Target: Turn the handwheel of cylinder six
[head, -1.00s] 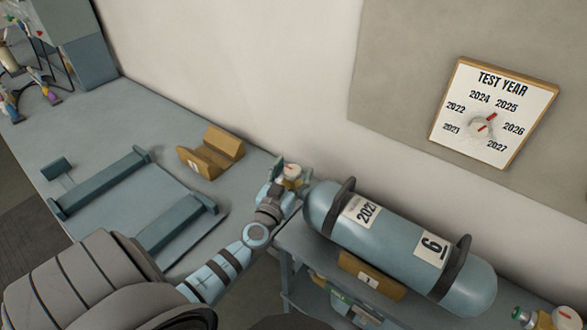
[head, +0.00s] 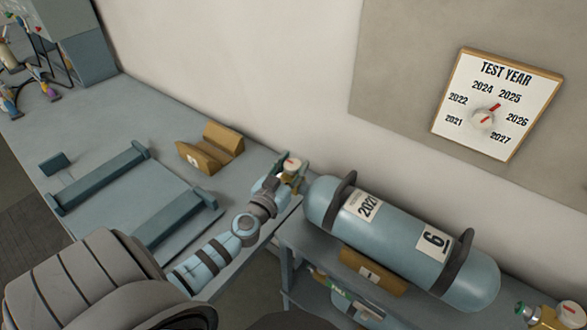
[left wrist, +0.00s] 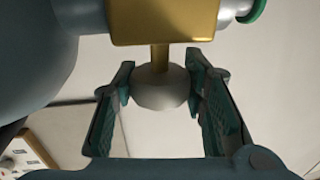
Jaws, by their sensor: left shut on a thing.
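Cylinder six (head: 400,232) is a blue-grey bottle with two dark bands and a "6" label, lying on its side by the wall. Its valve end points left. The handwheel (head: 292,164), pale with a red mark on top, sits at that end. My left gripper (head: 283,176) is around the handwheel. In the left wrist view the rounded pale handwheel (left wrist: 160,90) is between the fingers of my left gripper (left wrist: 161,84), below a brass valve block (left wrist: 163,22) on the cylinder (left wrist: 35,50). The right gripper is not in view.
A wooden V-block (head: 210,149) and a teal frame (head: 100,180) stand on the bench at left. A test-year board (head: 497,103) with a dial hangs on the wall. Another brass valve (head: 557,317) shows at bottom right. A shelf below holds a further wooden block (head: 372,272).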

